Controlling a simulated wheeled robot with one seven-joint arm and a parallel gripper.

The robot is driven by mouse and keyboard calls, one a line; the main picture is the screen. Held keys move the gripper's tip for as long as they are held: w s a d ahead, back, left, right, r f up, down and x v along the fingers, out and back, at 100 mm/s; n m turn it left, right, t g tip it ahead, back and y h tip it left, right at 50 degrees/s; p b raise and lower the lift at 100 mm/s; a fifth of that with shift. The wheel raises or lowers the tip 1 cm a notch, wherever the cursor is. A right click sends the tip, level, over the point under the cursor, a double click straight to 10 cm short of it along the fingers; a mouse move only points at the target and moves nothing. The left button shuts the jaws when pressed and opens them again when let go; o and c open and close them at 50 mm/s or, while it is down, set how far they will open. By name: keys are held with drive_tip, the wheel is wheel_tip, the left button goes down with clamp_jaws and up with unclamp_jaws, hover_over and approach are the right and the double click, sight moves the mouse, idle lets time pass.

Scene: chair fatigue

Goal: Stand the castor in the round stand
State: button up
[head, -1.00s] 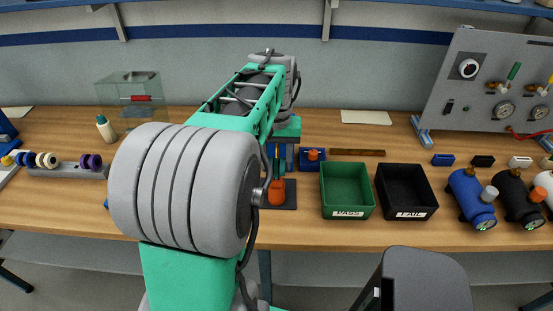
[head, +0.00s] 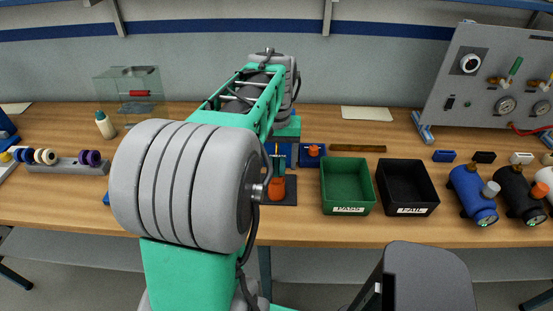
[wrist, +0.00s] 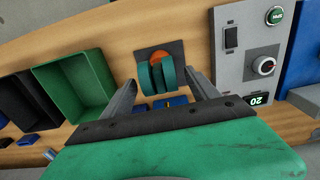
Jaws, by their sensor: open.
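The castor (wrist: 156,75) is a teal twin-wheel piece in the wrist view, between the fingers of my gripper (wrist: 160,80). The gripper is open, with a finger on each side of the castor and a small gap at each. An orange round piece, which looks like the round stand (wrist: 160,56), shows just beyond the castor on a dark square base. In the head view, the orange piece (head: 277,188) sits on the dark base with teal right above it. My arm hides the gripper there. I cannot tell whether the castor is seated in the stand.
A green PASS bin (head: 347,186) and a black FAIL bin (head: 406,187) stand right of the stand in the head view. A grey control box (wrist: 240,50) is close to one finger in the wrist view.

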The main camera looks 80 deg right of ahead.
wheel_tip(320, 180, up, 8)
drive_tip(key=shift+f+b, duration=0.1)
drive_tip(key=shift+b, duration=0.25)
idle(0.4)
